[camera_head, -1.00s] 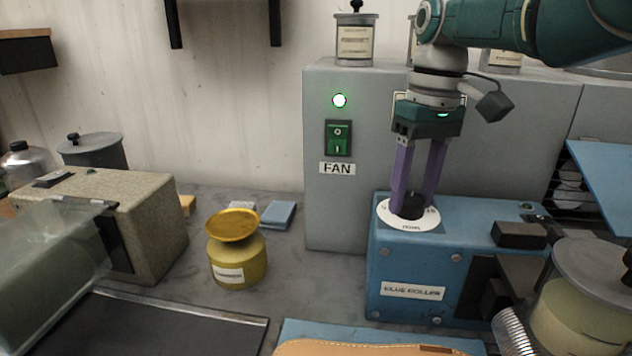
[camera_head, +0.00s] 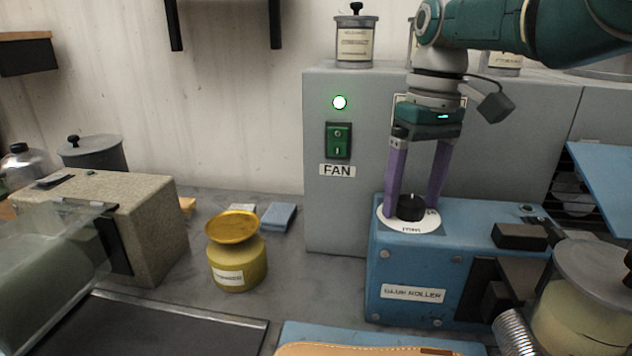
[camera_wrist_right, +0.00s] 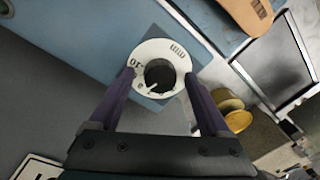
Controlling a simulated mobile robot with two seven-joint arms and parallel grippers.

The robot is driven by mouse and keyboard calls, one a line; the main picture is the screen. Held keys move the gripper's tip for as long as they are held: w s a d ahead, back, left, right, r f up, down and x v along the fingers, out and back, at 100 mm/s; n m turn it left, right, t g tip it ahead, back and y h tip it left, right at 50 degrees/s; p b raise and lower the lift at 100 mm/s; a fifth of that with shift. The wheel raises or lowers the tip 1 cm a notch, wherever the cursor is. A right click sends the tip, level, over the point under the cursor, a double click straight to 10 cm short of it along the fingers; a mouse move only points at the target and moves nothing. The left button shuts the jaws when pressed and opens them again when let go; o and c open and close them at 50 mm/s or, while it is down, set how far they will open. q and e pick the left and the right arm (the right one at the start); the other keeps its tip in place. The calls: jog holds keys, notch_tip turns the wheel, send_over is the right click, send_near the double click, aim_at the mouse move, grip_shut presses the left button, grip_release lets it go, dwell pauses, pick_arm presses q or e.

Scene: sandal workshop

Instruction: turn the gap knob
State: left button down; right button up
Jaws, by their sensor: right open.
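The gap knob (camera_head: 411,207) is a black round knob on a white dial plate (camera_head: 424,223) on top of the blue glue roller box (camera_head: 392,284). My right gripper (camera_head: 417,208) points down over the dial with its two purple fingers spread on either side of the knob, apart from it. In the right wrist view the knob (camera_wrist_right: 159,76) sits in the white dial, beyond and between the open fingertips, with a pale pointer line on it. Some dial markings show, but the fingers and the angle hide part of them. My left gripper is not in view.
The grey cabinet with the green fan switch (camera_head: 338,140) stands behind the glue roller. A black block (camera_head: 519,236) and a lidded glue pot (camera_head: 588,300) are to the right. A yellow tin (camera_head: 237,263) stands left on the grey bench.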

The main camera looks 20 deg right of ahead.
aim_at(414, 199)
jog(key=shift+r+p, duration=0.3)
jog(key=shift+r, duration=0.1)
jog(key=r+p, duration=0.1)
jog(key=r, duration=0.1)
jog(key=r+p, duration=0.1)
jog(key=r, duration=0.1)
jog(key=shift+d+r+p, duration=0.2)
jog(key=shift+r+p, duration=0.1)
jog(key=shift+r, duration=0.05)
jog(key=shift+d+r, duration=0.15)
jog(key=shift+r, duration=2.05)
